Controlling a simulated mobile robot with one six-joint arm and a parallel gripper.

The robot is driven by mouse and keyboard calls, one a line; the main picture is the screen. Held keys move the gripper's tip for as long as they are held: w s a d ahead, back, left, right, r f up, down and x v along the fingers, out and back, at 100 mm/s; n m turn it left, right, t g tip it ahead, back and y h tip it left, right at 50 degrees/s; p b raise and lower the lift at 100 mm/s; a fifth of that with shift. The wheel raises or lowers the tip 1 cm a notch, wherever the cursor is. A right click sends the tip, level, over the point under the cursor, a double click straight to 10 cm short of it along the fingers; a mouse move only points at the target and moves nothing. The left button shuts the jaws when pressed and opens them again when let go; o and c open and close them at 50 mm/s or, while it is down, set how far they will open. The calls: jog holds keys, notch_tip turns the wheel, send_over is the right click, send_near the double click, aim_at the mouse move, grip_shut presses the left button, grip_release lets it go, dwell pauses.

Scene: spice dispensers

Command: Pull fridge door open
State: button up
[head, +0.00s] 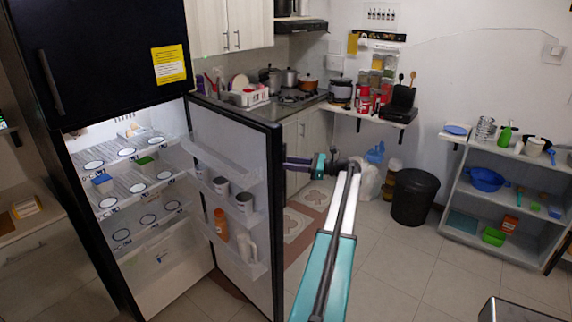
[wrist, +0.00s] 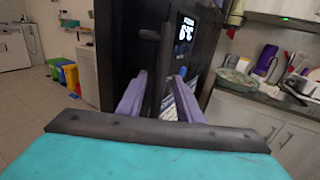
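The dark fridge (head: 75,60) stands at the left of the head view. Its lower door (head: 232,150) is swung wide open, with the white inner side and door shelves showing. My gripper (head: 290,162) is at the door's outer side, and its tips are partly hidden by the door edge. In the wrist view, the door's dark outer face (wrist: 120,45) has a lit display. A dark upright handle (wrist: 166,55) stands out from it. The two purple fingers of my gripper (wrist: 160,88) are spread on either side of the handle, with gaps visible.
Fridge shelves (head: 125,180) hold small items; door shelves hold cups and an orange bottle (head: 221,224). A black bin (head: 414,196) and a white shelf unit (head: 500,200) stand to the right. A counter (wrist: 255,95) is at the wrist view's right. The tiled floor between is mostly clear.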

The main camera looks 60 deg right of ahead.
jog(key=b+v, duration=0.3)
jog(key=v, duration=0.9)
jog(key=shift+s+b, duration=0.3)
jog(key=shift+b, duration=0.1)
jog(key=shift+d, duration=0.1)
